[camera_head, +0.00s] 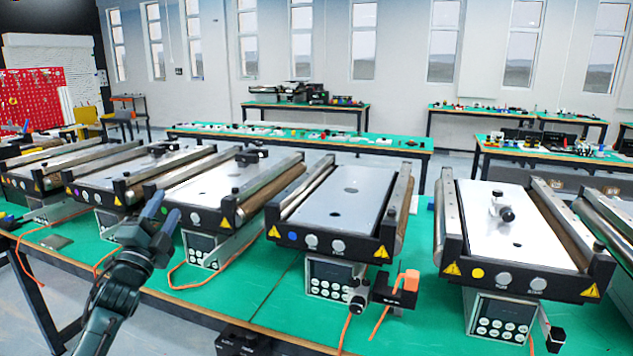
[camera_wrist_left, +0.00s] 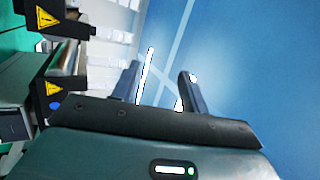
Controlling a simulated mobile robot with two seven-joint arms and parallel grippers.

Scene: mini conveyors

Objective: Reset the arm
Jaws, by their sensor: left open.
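My left gripper (camera_head: 162,217) is at the lower left of the head view, raised in front of the conveyors. Its two fingers stand apart with nothing between them. In the left wrist view the fingers (camera_wrist_left: 163,88) also stand apart, with only blue and whitish background between them. The left arm comes in from the bottom left edge. My right gripper does not show in either view.
Several mini conveyors stand in a row on a green table, including a middle one (camera_head: 338,200) and a right one (camera_head: 500,225). An orange-topped black part (camera_head: 408,283) sits at the front of the middle conveyor. Orange cables cross the table. Floor lies in front.

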